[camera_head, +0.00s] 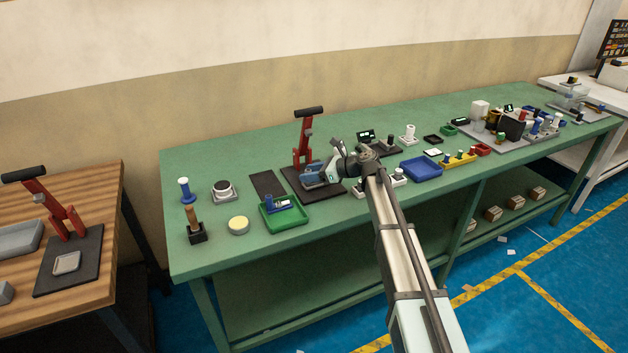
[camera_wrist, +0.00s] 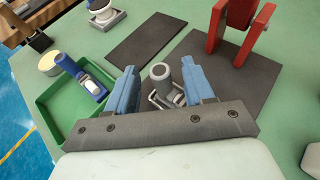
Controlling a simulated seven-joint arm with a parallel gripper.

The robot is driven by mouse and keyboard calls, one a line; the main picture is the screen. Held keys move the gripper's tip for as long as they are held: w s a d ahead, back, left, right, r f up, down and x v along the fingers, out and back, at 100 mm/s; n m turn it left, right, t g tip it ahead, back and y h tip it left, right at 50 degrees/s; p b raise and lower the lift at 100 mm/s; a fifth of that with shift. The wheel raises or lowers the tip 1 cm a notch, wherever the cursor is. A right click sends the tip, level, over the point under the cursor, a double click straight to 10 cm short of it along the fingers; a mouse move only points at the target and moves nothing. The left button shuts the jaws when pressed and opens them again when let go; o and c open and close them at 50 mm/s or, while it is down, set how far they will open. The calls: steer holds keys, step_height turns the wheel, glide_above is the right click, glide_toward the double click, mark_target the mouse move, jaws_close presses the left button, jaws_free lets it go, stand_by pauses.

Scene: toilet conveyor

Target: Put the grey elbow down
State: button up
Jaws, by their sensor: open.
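The grey elbow (camera_wrist: 161,74) stands between the two blue fingers of my gripper (camera_wrist: 159,66) in the wrist view. A narrow gap shows on each side of it, so the open fingers do not appear to grip it. It is over or on the dark base plate (camera_wrist: 238,70) of the red lever press (camera_wrist: 236,25); exact contact underneath is hidden by my gripper. In the head view, my gripper (camera_head: 316,178) is low over that plate, in front of the red press (camera_head: 304,140), and the elbow cannot be made out there.
A green tray (camera_wrist: 50,112) holding a blue and white part (camera_wrist: 92,84) lies left of my gripper. A bare dark mat (camera_wrist: 146,38) lies behind it. In the head view, a blue tray (camera_head: 421,168) and several small parts crowd the bench to the right.

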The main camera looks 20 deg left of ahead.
steer(key=shift+x, duration=1.5)
steer(key=shift+w, duration=0.1)
steer(key=shift+c, duration=0.3)
jaws_close()
